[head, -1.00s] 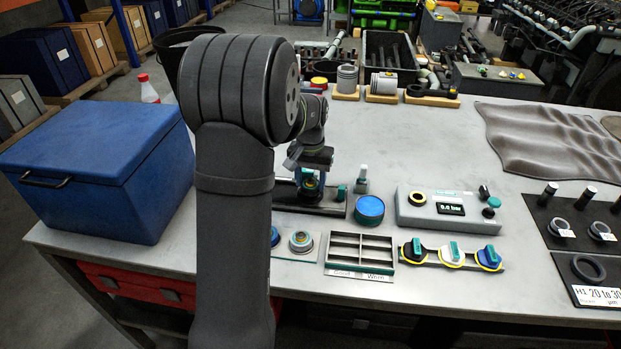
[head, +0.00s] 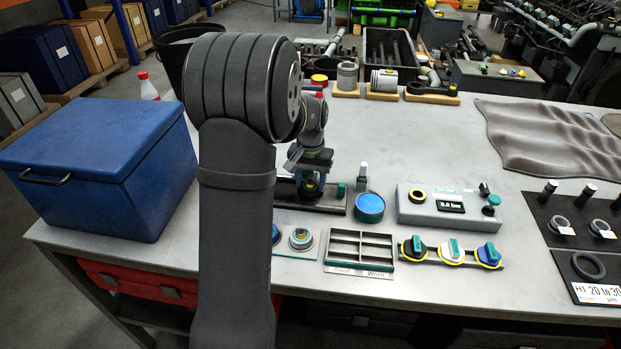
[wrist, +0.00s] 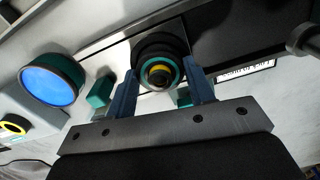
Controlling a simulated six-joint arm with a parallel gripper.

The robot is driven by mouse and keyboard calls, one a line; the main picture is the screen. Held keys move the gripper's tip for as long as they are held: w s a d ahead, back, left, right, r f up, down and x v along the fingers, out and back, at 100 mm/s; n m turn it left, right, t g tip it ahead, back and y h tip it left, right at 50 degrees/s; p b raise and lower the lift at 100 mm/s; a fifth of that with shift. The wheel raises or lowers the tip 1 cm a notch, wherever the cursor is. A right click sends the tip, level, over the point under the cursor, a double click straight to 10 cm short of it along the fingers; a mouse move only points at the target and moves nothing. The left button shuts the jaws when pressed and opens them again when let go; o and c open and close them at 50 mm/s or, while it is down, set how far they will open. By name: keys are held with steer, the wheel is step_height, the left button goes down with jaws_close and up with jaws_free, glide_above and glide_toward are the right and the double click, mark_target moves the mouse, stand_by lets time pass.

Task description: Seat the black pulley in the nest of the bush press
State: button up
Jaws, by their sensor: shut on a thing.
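The black pulley (wrist: 143,52) is between my gripper's two blue fingers in the wrist view, a dark round rim around a teal ring and a yellow centre. My gripper (wrist: 162,84) is shut on it. In the head view my gripper (head: 309,188) is low over the bush press (head: 325,205), a dark base on the bench. The nest is hidden beneath the pulley and the gripper, so I cannot tell whether the pulley touches it.
A blue-topped round pot (head: 369,206) stands right of the press. A plate with round parts (head: 301,240), a divided tray (head: 360,250) and a row of coloured knobs (head: 452,252) lie in front. A grey gauge box (head: 452,207) is farther right. A blue chest (head: 95,165) stands left.

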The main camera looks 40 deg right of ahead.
steer(key=shift+f, duration=0.15)
steer(key=o, duration=1.3)
steer(key=shift+r, duration=3.45)
steer(key=shift+r, duration=0.15)
steer(key=shift+r, duration=1.9)
steer(key=shift+r, duration=0.95)
